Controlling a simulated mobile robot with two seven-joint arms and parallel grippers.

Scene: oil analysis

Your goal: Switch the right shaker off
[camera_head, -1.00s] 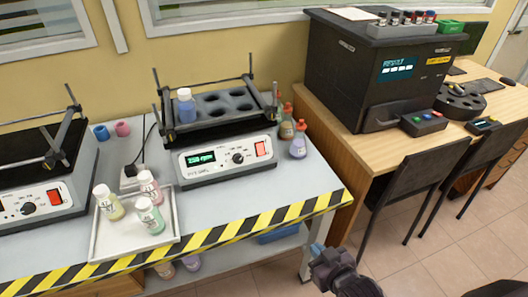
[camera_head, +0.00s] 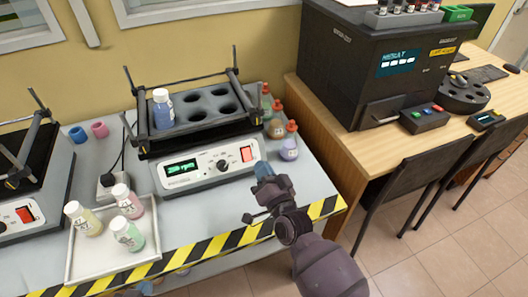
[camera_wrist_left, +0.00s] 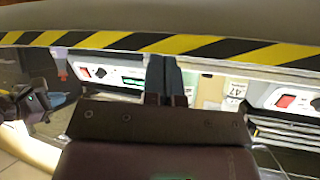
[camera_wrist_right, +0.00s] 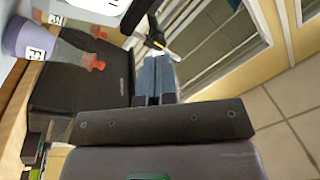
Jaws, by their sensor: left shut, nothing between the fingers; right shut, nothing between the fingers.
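The right shaker (camera_head: 208,168) stands on the bench with its display lit green. Its red rocker switch (camera_head: 247,153) is at the right end of the front panel.
Red-capped bottles (camera_head: 289,145) stand right of the shaker, near my right gripper. A white tray (camera_head: 85,265) with several bottles is at the front left. The left shaker (camera_head: 28,215) is at the left edge. A desk (camera_head: 375,170) with a black machine is at the right.

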